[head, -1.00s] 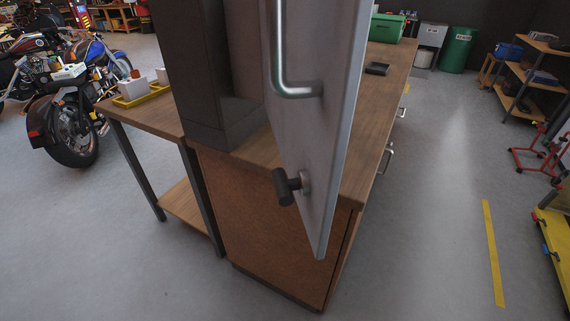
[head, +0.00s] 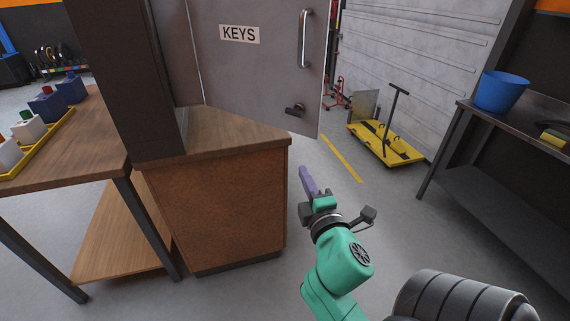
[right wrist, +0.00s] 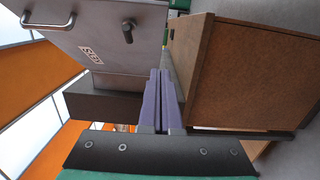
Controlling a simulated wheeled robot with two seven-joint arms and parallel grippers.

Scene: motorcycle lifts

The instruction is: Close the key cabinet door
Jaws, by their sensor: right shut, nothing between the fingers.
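The key cabinet door (head: 255,55) is grey, carries a "KEYS" sign (head: 240,34) and stands open above the wooden counter. It has a metal bar handle (head: 305,38) near its right edge and a dark latch knob (head: 295,110) below. The dark cabinet body (head: 118,75) is at the left. My right gripper (head: 306,180) has purple fingers, shut and empty, low beside the counter's right side and apart from the door. In the right wrist view the shut fingers (right wrist: 162,75) point between the door (right wrist: 110,35) and the counter's brown side. My left gripper is not in view.
The wooden counter (head: 215,215) stands below the door. A side table (head: 85,150) with a yellow tray is at the left. A yellow cart (head: 385,145) and a shelf with a blue bucket (head: 500,91) are at the right. The floor between is clear.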

